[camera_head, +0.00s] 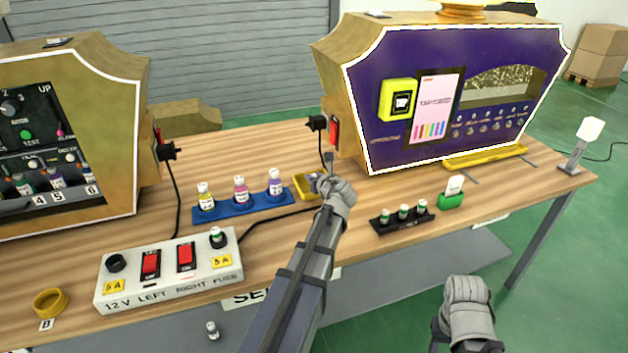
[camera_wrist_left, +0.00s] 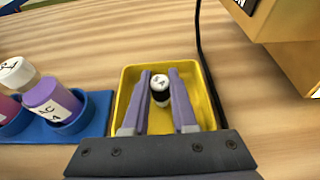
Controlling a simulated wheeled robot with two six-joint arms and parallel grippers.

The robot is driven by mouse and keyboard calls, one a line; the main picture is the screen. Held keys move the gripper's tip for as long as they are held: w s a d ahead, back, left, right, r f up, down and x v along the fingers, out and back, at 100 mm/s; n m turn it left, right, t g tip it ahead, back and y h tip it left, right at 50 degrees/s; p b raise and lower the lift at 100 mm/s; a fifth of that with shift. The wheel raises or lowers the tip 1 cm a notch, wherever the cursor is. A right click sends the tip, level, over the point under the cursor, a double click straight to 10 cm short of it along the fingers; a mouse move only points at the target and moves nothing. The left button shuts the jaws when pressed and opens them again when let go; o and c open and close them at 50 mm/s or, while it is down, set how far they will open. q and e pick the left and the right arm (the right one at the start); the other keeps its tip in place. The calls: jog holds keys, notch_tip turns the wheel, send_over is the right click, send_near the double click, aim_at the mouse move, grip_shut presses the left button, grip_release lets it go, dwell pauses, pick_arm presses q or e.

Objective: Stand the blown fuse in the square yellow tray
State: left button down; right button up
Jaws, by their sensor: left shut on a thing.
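The blown fuse (camera_wrist_left: 161,88), a small cylinder with a lettered white top and a dark body, stands roughly upright between the fingers of my left gripper (camera_wrist_left: 161,90). The gripper is shut on it. The square yellow tray (camera_wrist_left: 131,75) lies around and below the fuse and fingertips in the left wrist view. I cannot tell whether the fuse touches the tray floor. In the head view my left gripper (camera_head: 322,180) covers part of the yellow tray (camera_head: 301,184) and hides the fuse. My right gripper (camera_head: 466,290) is low at the right, its fingers not clear.
A blue rack (camera_head: 235,208) with three bottles stands left of the tray. The white fuse box (camera_head: 170,270) is in front, its left socket (camera_head: 116,263) seemingly empty. A black rack (camera_head: 382,226) of fuses is at the right. A black cable runs close beside the tray.

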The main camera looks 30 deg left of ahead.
pick_arm(q)
jog(key=shift+f, duration=0.25)
jog(key=c, duration=0.7)
grip_release()
jog(key=shift+r, duration=0.1)
jog(key=shift+r, duration=0.2)
jog(key=p+v, duration=0.4)
jog(key=v, duration=0.6)
jog(key=shift+s+r, duration=0.15)
jog(key=shift+r, duration=0.05)
jog(key=shift+p+v, duration=0.3)
jog(key=shift+v, duration=0.5)
jog(key=shift+d+f, duration=0.1)
